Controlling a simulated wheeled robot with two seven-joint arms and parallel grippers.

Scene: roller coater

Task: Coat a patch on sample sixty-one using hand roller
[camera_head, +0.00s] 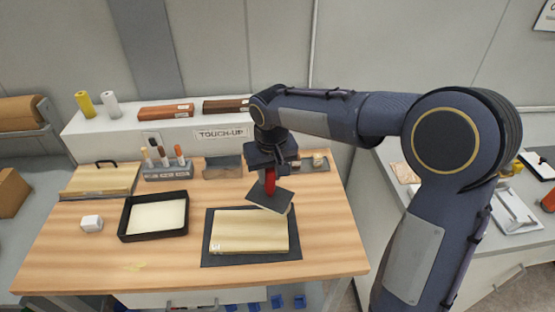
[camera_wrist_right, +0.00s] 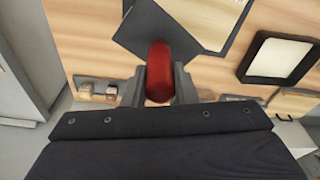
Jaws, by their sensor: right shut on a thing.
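My right gripper (camera_head: 269,168) is shut on the red handle of a hand tool (camera_head: 270,198). The red handle also shows between the fingers in the wrist view (camera_wrist_right: 159,72). The tool's head looks like a dark flat plate with a pale edge; I cannot make out a roller sleeve. It overlaps the upper right of a pale wooden sample board (camera_head: 245,232); I cannot tell whether it touches. The board lies on a dark mat (camera_head: 222,262), with a small label at its lower left, too small to read. My left gripper is not in view.
A black tray (camera_head: 128,222) with a cream inside and a white block (camera_head: 91,222) stand left of the mat. Behind are a holder with several upright handles (camera_head: 168,172), a grey box (camera_head: 222,167) and a TOUCH-UP sign (camera_head: 222,134). The bench's front strip is mostly clear.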

